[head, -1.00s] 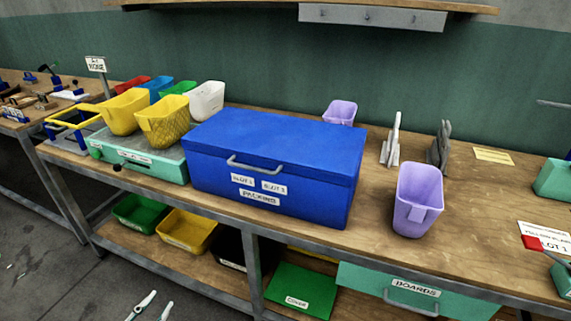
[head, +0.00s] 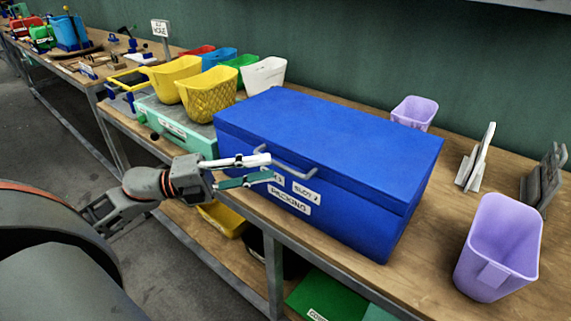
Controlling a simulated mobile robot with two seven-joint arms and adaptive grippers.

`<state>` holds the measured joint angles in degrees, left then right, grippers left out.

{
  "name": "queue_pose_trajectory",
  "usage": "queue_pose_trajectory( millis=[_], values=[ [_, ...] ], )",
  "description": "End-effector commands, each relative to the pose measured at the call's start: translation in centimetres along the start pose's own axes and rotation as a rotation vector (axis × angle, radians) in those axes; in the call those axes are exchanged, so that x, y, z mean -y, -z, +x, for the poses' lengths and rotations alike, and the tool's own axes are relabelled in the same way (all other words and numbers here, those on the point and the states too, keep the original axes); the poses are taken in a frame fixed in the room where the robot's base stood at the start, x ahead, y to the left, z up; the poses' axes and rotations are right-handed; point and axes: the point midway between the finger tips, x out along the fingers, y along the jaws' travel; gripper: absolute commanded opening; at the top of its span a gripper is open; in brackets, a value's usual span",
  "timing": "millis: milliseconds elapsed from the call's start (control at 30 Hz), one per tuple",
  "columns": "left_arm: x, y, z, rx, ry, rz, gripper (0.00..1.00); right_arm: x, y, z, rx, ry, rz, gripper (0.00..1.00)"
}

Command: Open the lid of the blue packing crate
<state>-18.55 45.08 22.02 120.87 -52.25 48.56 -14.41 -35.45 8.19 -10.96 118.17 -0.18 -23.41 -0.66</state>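The blue packing crate (head: 350,215) stands on the wooden bench in the head view. Its blue lid (head: 330,135) is closed. A grey bar handle (head: 292,172) is on the lid's front edge, above white labels, one reading PACKING. My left gripper (head: 271,168) reaches in from the left, in front of the crate. Its white and teal fingers are apart, with nothing seen between them. The fingertips are close to the left end of the handle and cover part of a label. I cannot tell whether they touch the handle or crate. My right gripper is not in view.
Yellow baskets (head: 208,94) and other coloured bins stand on a teal box (head: 180,125) left of the crate. A purple bin (head: 415,111) is behind it, another (head: 498,250) to its right. Grey stands (head: 478,160) are at the right. The bench has clear wood right of the crate.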

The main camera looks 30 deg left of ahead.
Motion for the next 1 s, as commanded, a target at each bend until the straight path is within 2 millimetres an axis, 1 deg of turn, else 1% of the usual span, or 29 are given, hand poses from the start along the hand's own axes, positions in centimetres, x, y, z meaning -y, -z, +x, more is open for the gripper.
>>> queue_pose_trajectory(
  millis=[33, 100, 300, 433, 667, 767, 800, 1000],
  values=[
    [0.2, 0.0, 0.9, -0.002, 0.003, 0.002, 0.25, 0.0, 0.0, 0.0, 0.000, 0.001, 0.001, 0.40],
    [0.2, 0.0, 1.9, -0.002, 0.003, 0.001, 0.25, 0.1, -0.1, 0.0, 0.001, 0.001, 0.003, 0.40],
    [0.1, 0.0, 3.9, 0.001, 0.002, -0.001, 0.25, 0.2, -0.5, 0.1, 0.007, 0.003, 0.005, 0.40],
    [0.0, 0.0, 4.3, 0.002, 0.001, -0.002, 0.25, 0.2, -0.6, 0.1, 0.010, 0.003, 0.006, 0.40],
    [-0.1, 0.0, 4.3, 0.002, 0.000, -0.003, 0.25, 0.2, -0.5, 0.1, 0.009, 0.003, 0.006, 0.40],
    [-0.1, 0.0, 4.3, 0.002, 0.000, -0.004, 0.01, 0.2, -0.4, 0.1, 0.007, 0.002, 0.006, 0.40],
    [-0.1, 0.0, 4.3, 0.002, 0.000, -0.004, 0.00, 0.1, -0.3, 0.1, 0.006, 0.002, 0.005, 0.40],
    [0.0, 0.0, 4.3, 0.002, 0.000, -0.004, 0.00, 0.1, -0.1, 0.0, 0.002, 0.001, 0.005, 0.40]
  ],
)
